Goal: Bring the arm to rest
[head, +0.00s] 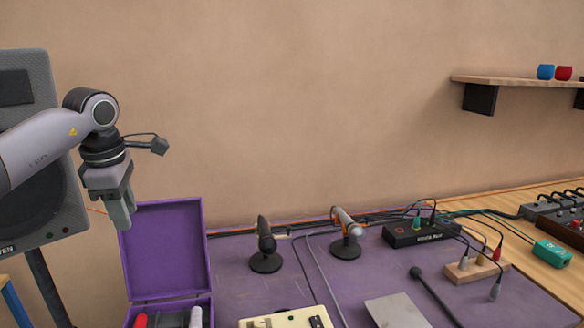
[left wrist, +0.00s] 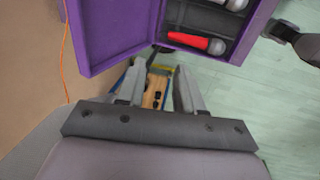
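My left arm comes in from the left in the head view. Its gripper (head: 121,214) points down, in the air in front of the speaker and beside the raised lid of the purple case (head: 165,250). In the left wrist view the two fingers of my left gripper (left wrist: 158,92) stand apart with nothing held between them. The purple case (left wrist: 105,35) also shows there, beyond the fingertips, with a red microphone (left wrist: 198,42) inside. My right gripper is in neither view.
A speaker (head: 30,115) on a stand is behind my left arm. Two microphones (head: 266,245) (head: 346,225) stand on the purple-covered table (head: 235,265), with a black box (head: 420,234) and cables to their right. A wall shelf (head: 520,81) holds two cups. The air right of my arm is clear.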

